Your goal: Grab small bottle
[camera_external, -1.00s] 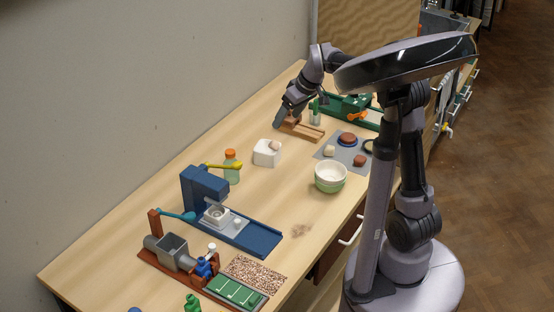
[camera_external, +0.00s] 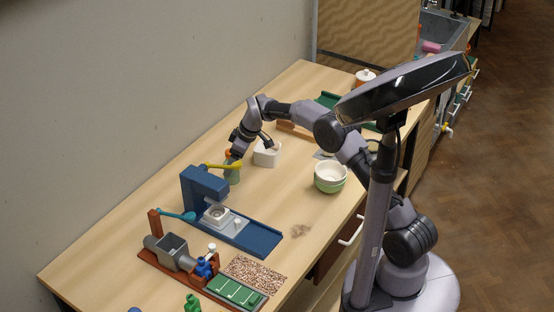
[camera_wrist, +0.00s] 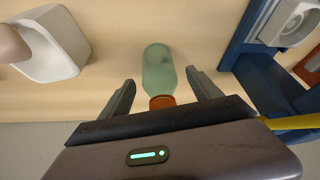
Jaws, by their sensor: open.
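The small bottle is pale green and see-through with an orange cap. In the external view the bottle (camera_external: 233,174) stands on the table behind the blue press, its top partly hidden by my gripper (camera_external: 250,149). In the wrist view the bottle (camera_wrist: 158,72) shows between the two fingers of my gripper (camera_wrist: 160,92), cap toward the palm. The fingers are apart, one on each side of the cap end, with gaps on both sides. My gripper is open and holds nothing.
A white block-like holder (camera_external: 267,154) stands close to the right of the bottle. A blue press (camera_external: 205,188) with a yellow lever (camera_external: 222,166) stands just in front. Stacked bowls (camera_external: 330,177) sit further right. The table left of the bottle is clear.

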